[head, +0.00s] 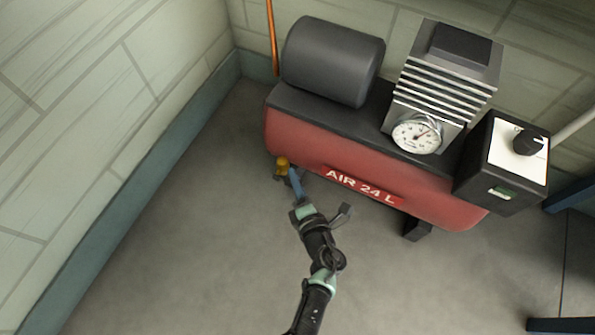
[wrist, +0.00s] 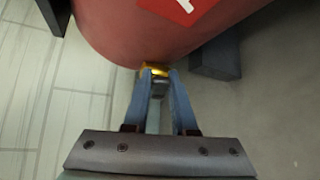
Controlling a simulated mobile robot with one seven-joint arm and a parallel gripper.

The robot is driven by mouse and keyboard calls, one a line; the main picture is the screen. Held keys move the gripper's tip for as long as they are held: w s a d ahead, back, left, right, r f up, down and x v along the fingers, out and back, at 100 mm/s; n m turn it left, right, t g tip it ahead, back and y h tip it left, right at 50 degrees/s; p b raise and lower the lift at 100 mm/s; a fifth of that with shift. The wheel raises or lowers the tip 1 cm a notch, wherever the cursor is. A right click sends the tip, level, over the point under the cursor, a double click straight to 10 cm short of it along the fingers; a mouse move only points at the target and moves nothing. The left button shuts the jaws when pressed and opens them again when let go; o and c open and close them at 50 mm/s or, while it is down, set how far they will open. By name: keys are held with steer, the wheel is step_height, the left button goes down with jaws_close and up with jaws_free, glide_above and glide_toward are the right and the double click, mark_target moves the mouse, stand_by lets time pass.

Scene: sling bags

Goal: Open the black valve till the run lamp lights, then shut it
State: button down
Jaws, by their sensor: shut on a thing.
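A brass-yellow valve fitting (head: 282,163) sits low at the left end of the red tank (head: 320,165). In the wrist view this fitting (wrist: 155,67) is at the tank's underside, with a small grey part below it between my fingers. My gripper (wrist: 158,79) is shut on this valve, its blue fingers on both sides. In the head view my fingers hide part of the valve, and I see no black handle there. A black knob (head: 527,143) is on the white face of the control box.
A dial gauge (head: 417,134) is in front of the finned pump block (head: 447,80). A dark motor cylinder (head: 333,62) is on the tank's top plate. A black foot (head: 416,230) is under the tank. A block wall (head: 100,110) is at left; the floor between is clear.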

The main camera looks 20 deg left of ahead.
mark_target(288, 163)
steer(key=r+n+h+p, duration=0.1)
steer(key=p, duration=0.2)
steer(key=a+r+g+h+p, duration=0.1)
steer(key=p, duration=0.2)
steer(key=shift+r+n, duration=0.25)
steer(key=shift+n, duration=0.15)
steer(key=p, duration=0.1)
steer(key=h+p, duration=0.1)
steer(key=p, duration=0.1)
steer(key=shift+a+r+n+h, duration=0.1)
steer(key=shift+a+n+h, duration=0.1)
steer(key=shift+n+h, duration=0.15)
steer(key=shift+a+n+g+h+p, duration=0.25)
steer(key=shift+g+h+p, duration=0.1)
steer(key=shift+p, duration=0.3)
steer(key=c, duration=0.7)
jaws_free()
steer(key=p+v, duration=0.8)
steer(key=v, duration=0.5)
steer(key=shift+s+a, duration=0.1)
